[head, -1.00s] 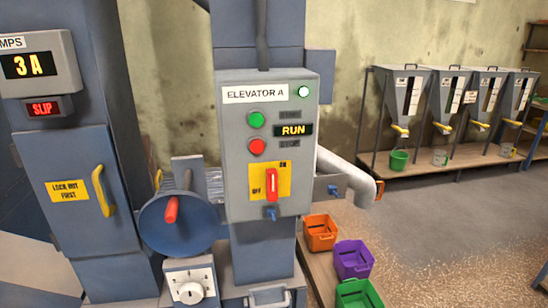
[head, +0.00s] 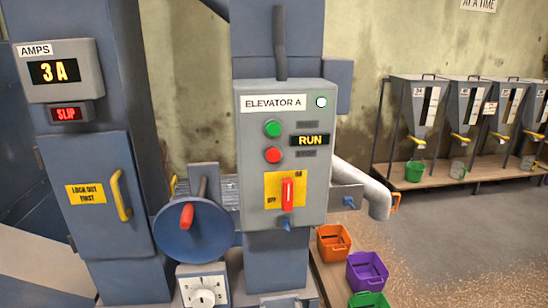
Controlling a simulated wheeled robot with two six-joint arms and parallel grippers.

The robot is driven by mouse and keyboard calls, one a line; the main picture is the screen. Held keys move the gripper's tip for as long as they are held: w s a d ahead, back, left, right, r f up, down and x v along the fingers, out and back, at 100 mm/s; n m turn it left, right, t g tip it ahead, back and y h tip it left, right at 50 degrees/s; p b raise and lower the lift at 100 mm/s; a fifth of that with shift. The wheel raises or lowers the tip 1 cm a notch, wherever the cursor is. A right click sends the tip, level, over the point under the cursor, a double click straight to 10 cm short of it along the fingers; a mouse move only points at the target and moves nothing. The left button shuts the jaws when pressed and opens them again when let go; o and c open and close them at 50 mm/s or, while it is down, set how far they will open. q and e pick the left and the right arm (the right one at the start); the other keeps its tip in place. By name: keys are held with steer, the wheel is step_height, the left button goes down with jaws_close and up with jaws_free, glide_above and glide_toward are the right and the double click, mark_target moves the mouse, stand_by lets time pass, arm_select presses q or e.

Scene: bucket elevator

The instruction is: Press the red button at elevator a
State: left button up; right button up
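The grey control box (head: 285,205) labelled "ELEVATOR A" (head: 274,104) stands upright in the middle of the head view. The round red button (head: 273,155) is on its face, below a green button (head: 272,129). A small display (head: 310,140) beside them reads "RUN", and a white lamp (head: 321,101) is lit at the upper right. A red switch handle (head: 288,194) stands upright on a yellow plate below the buttons. Neither of my grippers shows in the view, and nothing covers the red button.
Left of the box are a blue handwheel (head: 194,232) with a red handle and a cabinet door (head: 93,195) marked "LOCK OUT FIRST". A spout (head: 365,186) and bins (head: 333,243) are at right.

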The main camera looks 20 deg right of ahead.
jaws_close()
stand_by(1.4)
